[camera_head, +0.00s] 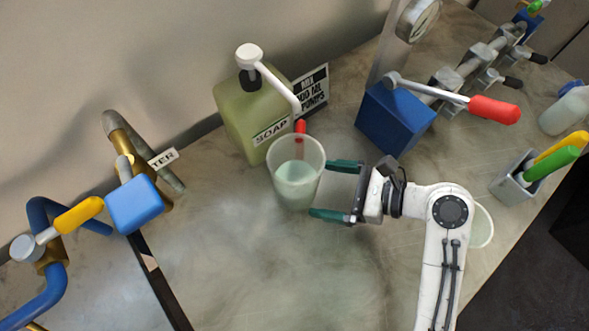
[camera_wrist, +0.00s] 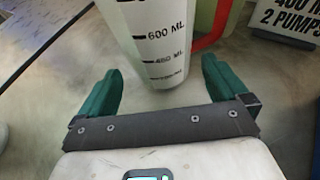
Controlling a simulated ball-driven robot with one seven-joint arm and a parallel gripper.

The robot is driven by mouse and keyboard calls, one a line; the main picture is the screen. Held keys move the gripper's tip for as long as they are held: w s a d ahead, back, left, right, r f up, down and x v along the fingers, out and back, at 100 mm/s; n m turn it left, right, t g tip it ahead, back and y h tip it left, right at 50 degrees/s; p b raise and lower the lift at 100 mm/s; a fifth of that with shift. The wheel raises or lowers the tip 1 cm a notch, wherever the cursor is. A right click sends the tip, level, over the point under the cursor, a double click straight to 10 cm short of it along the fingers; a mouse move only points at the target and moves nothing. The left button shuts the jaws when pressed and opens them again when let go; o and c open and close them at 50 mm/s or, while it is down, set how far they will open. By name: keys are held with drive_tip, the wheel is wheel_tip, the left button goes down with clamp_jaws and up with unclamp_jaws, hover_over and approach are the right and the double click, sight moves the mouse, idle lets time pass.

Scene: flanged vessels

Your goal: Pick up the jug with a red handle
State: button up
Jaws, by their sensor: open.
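The jug (camera_head: 296,180) is a translucent, tapered vessel with a red handle (camera_head: 300,130) on its far side and pale green liquid inside. It stands upright on the counter in front of the soap bottle. My gripper (camera_head: 322,189) is open at the jug's right side, with its green fingers pointing at it. In the wrist view the jug (camera_wrist: 158,50), with black volume marks, stands between and just beyond the open fingers (camera_wrist: 160,85). The red handle (camera_wrist: 214,28) shows to its right there. I cannot tell whether either finger touches the jug.
The green soap bottle (camera_head: 250,112) with a white pump (camera_head: 250,56) stands close behind the jug, a sign (camera_head: 312,90) beside it. A blue block with a red-handled lever (camera_head: 494,109) is at the right. The counter front (camera_head: 270,280) is clear.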

drive_tip(key=shift+f+x, duration=0.1)
drive_tip(key=shift+x, duration=1.25)
drive_tip(key=shift+f+x, duration=0.15)
drive_tip(key=shift+x, duration=1.25)
drive_tip(key=shift+s+d, duration=0.1)
drive_tip(key=c, duration=0.9)
drive_tip(key=shift+r, duration=0.1)
